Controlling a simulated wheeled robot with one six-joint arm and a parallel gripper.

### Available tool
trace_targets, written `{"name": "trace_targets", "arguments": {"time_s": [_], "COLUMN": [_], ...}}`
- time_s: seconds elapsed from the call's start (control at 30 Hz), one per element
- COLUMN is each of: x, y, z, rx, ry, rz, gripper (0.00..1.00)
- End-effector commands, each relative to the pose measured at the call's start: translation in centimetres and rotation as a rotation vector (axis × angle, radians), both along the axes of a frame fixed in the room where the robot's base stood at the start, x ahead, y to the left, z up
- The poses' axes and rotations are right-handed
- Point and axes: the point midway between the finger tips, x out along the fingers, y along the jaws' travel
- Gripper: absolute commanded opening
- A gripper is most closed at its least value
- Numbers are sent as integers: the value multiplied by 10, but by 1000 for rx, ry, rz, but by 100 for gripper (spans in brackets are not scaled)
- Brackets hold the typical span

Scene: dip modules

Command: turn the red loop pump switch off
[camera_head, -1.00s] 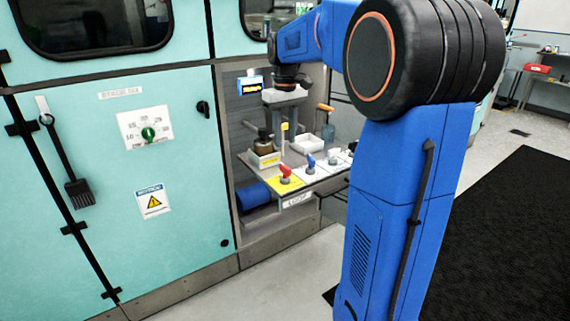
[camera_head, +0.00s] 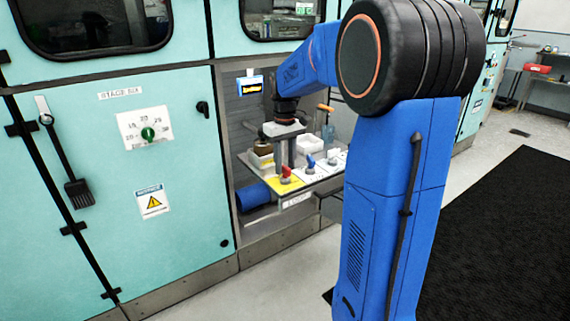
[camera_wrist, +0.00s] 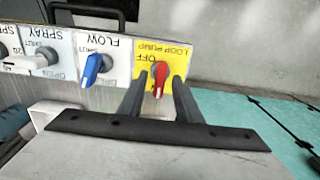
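The red loop pump switch (camera_head: 286,172) sits on a yellow plate (camera_head: 284,186) at the front left of the panel. In the wrist view the red handle (camera_wrist: 160,78) points down the picture, on the yellow plate marked LOOP PUMP and OFF (camera_wrist: 183,58), which appears upside down. My gripper (camera_head: 287,154) is over the panel, close to the red switch. In the wrist view my gripper (camera_wrist: 159,84) is open and empty, with one finger on each side of the red handle. I cannot tell whether either finger touches it.
White bins (camera_head: 311,145) and a brown container (camera_head: 263,148) are behind. The cabinet wall (camera_head: 190,215) is at left.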

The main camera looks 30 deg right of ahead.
Motion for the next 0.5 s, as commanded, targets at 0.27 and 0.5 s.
{"name": "trace_targets", "arguments": {"time_s": [0.27, 0.5], "x": [0, 0], "y": [0, 0], "z": [0, 0], "rx": [0, 0], "ry": [0, 0], "rz": [0, -23], "gripper": [0, 0]}}
